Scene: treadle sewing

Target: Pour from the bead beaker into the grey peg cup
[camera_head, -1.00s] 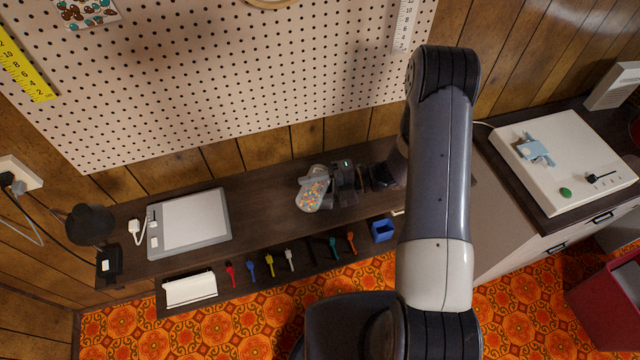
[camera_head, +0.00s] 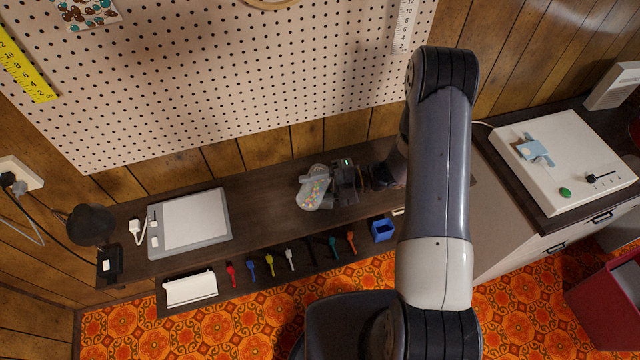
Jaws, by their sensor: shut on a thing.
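The clear bead beaker (camera_head: 313,194) holds multicoloured beads and is tilted, over the dark shelf left of my arm. My gripper (camera_head: 335,188) is at the beaker's right side and is shut on it. I cannot make out the grey peg cup for sure; it may be hidden under or behind the beaker. Whether beads are falling is too small to tell.
A grey-and-white tablet (camera_head: 190,223) lies on the shelf to the left, with a black lamp (camera_head: 90,224) beyond it. The shelf between tablet and beaker is clear. A pegboard (camera_head: 240,80) stands behind.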

